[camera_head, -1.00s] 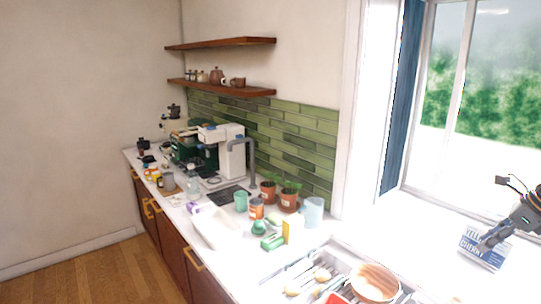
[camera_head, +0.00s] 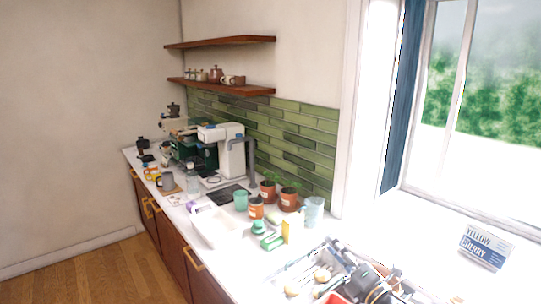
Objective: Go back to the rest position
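My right gripper (camera_head: 343,250) shows at the bottom right, dark grey, with thin wires at its wrist. It is over the near end of the counter, beside the rack of utensils, and its fingers point up and to the left. I see nothing clearly held in it, and its fingers are too small and mixed with the clutter to tell open from shut. My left gripper is not in view.
A cutlery rack (camera_head: 300,277) with several utensils lies close to the gripper. A yellow box (camera_head: 293,230), potted plants (camera_head: 289,200) and a clear jug (camera_head: 313,211) stand behind it. A blue-and-white box (camera_head: 486,247) stands on the window sill, with bare sill around it.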

